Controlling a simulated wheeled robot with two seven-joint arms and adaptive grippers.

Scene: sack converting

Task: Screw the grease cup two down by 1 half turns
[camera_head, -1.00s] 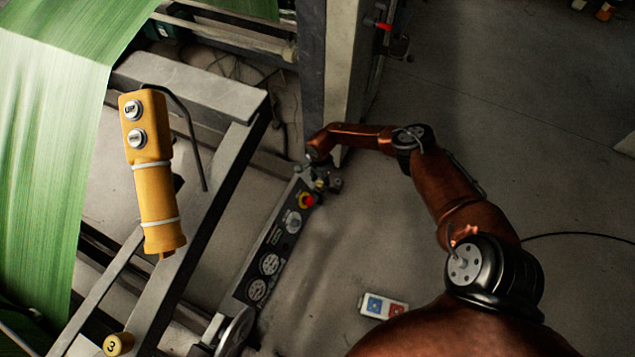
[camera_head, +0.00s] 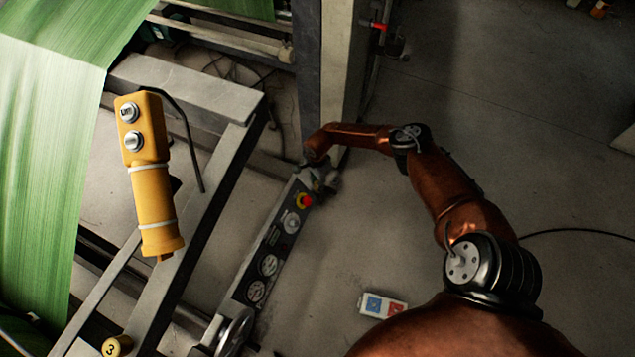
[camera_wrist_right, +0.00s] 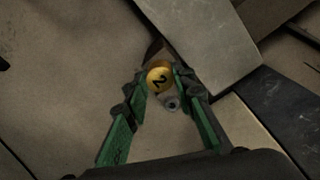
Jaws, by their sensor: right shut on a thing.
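Grease cup two is a small yellow cap marked "2" (camera_wrist_right: 158,79), seen between the fingertips in the right wrist view. My right gripper (camera_wrist_right: 161,84) is shut on it, with one green-and-black finger on each side. A small grey round fitting (camera_wrist_right: 171,103) shows just beside the cap. In the head view my right gripper (camera_head: 322,182) is small and dark, at the upper end of the control panel near the post's foot. The cup cannot be made out there. My left gripper is not in view.
A control panel (camera_head: 256,268) with gauges and a red button lies just below the right gripper. A yellow pendant (camera_head: 153,205) hangs at the left. A yellow cap marked "3" (camera_head: 117,346) is at the lower left.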

